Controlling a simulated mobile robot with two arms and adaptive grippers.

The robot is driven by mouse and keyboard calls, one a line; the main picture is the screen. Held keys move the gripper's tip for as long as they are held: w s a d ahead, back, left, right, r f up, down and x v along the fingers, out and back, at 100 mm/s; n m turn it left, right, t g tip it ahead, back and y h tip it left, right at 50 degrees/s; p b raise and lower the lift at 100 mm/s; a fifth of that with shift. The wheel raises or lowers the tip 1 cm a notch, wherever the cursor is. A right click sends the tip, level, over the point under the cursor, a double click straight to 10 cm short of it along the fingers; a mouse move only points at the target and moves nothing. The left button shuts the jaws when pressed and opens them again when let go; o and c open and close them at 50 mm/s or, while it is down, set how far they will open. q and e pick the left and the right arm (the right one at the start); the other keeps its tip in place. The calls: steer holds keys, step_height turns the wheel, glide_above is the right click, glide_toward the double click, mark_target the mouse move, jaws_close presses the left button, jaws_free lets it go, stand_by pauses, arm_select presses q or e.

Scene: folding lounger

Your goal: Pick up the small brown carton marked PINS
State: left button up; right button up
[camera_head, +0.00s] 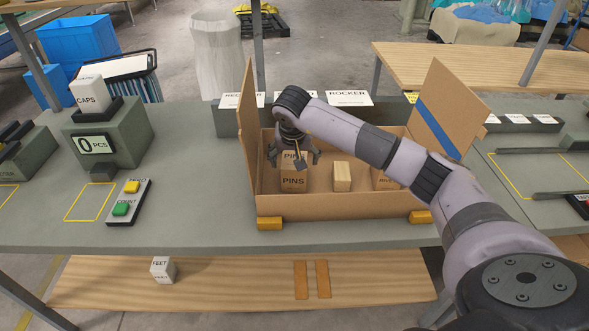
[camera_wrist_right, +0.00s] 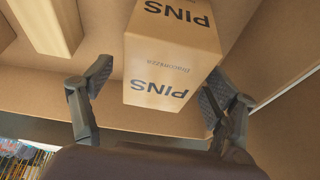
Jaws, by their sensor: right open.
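The small brown PINS carton (camera_head: 293,181) stands upright inside the large open cardboard box (camera_head: 330,206), near its left end. My right gripper (camera_head: 293,158) is above it in the head view, fingers pointing down. In the right wrist view the PINS carton (camera_wrist_right: 172,70) lies between the two open fingers of the right gripper (camera_wrist_right: 155,95). A gap shows between the left finger and the carton; the right finger is close to its side, and I cannot tell if it touches. My left gripper is not in view.
A pale wooden block (camera_head: 342,177) and another brown carton (camera_head: 386,180) stand in the box to the right. The box's raised left flap (camera_head: 248,115) is close to my right gripper. A CAPS carton (camera_head: 91,94) sits on the scale (camera_head: 108,141) at the left.

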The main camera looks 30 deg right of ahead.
steer(key=shift+f, duration=0.15)
steer(key=shift+c, duration=0.4)
steer(key=c, duration=1.5)
steer(key=shift+c, duration=0.3)
